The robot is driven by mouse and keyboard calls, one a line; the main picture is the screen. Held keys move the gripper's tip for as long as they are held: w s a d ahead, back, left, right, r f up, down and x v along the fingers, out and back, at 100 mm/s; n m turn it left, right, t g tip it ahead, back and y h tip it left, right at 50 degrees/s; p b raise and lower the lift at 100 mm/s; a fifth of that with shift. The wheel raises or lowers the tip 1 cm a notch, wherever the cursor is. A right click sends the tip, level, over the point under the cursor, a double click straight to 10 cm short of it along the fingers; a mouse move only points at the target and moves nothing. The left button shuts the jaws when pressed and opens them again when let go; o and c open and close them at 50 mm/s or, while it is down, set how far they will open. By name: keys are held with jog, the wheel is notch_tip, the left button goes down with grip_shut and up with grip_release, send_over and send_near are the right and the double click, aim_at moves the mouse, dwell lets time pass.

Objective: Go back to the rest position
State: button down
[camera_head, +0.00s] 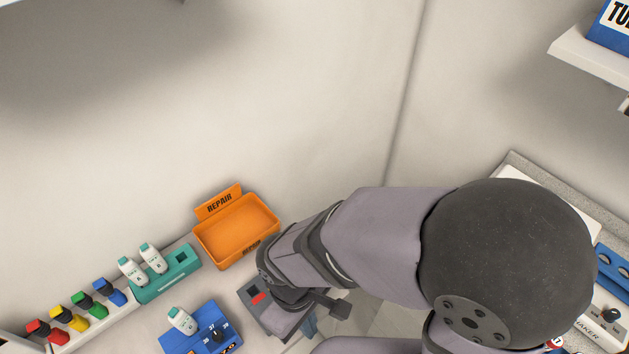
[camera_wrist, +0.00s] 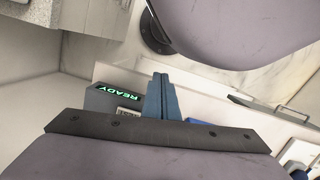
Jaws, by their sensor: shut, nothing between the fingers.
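My gripper (camera_wrist: 161,80) shows in the wrist view as two blue-grey fingers pressed together, shut with nothing between them. In the head view my gripper (camera_head: 310,326) hangs low at the bottom centre, partly hidden by my wrist. It is beside a grey device (camera_head: 250,290) with a small red display. I cannot tell whether the gripper touches anything.
An orange REPAIR tray (camera_head: 212,246) stands left of my forearm. A teal holder (camera_head: 170,283) with two white bottles, a blue block (camera_head: 182,340) with another, and several coloured-cap items are further left. A shelf (camera_head: 590,55) juts from the upper right wall. A blue rack (camera_head: 612,268) is at right.

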jog(key=w+d+m, duration=0.3)
jog(key=d, duration=0.3)
jog(key=w+d+r+m+y, duration=0.1)
jog(key=w+d+m, duration=0.2)
jog(key=d+m, duration=0.1)
jog(key=w+d+r+m+t+b, duration=0.1)
jog(key=w+d+m, duration=0.2)
jog(key=d, duration=0.4)
jog(key=shift+d+r+m, duration=0.25)
jog(key=shift+d+m, duration=0.1)
jog(key=shift+m, duration=0.15)
jog(key=shift+w, duration=0.1)
notch_tip(320, 180, down, 29)
jog(key=b, duration=2.9)
dwell(1.6)
